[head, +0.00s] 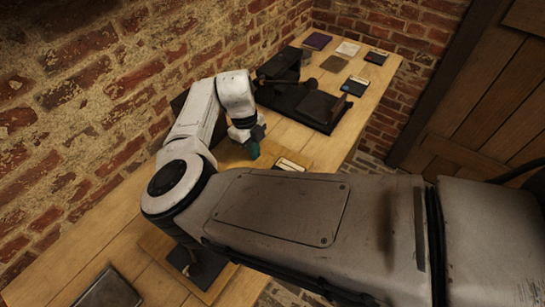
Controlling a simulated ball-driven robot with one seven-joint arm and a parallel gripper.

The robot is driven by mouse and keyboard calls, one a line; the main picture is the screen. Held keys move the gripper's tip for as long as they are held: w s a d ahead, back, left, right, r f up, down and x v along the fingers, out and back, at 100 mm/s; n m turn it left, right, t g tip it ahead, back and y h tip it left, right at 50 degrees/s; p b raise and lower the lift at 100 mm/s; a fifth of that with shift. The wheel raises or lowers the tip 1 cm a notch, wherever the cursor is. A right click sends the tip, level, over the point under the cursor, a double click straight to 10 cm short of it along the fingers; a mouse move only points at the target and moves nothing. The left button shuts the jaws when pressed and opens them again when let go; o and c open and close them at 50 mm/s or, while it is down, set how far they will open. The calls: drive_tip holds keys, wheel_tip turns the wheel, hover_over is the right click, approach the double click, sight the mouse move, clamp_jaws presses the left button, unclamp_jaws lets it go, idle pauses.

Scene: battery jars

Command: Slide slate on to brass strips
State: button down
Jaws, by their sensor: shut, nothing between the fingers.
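My gripper (253,149) is at the end of the white arm, low over the middle of the wooden table, and points down. Its fingers are shut with nothing between them. A dark grey square plate (317,105), possibly the slate, lies on a black base to the right of and beyond my gripper. Another dark slab (110,291) lies at the bottom left. I cannot tell which is the slate. A pale strip (291,164) shows on a tan board just right of my gripper. I cannot make out brass strips for certain.
The wooden table (85,252) runs along a brick wall. The black base (283,98) carries dark upright parts. At the far end lie a purple square (317,41), a white square (347,48) and small dark-and-white pieces. My arm hides the table's near middle.

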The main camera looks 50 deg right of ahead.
sight(284, 169)
drive_tip(key=shift+w+a, duration=0.1)
drive_tip(key=shift+w, duration=0.35)
drive_tip(key=s+p, duration=0.2)
drive_tip(key=s, duration=0.2)
drive_tip(key=s+p, duration=0.2)
drive_tip(key=s, duration=0.2)
drive_tip(key=s+p, duration=0.1)
drive_tip(key=s, duration=0.2)
drive_tip(key=shift+s+a+r+p, duration=0.2)
drive_tip(key=shift+s+r+p, duration=0.05)
drive_tip(key=shift+s+p, duration=0.15)
drive_tip(key=shift+f+p, duration=0.3)
drive_tip(key=shift+f+b, duration=0.45)
drive_tip(key=shift+f, duration=0.3)
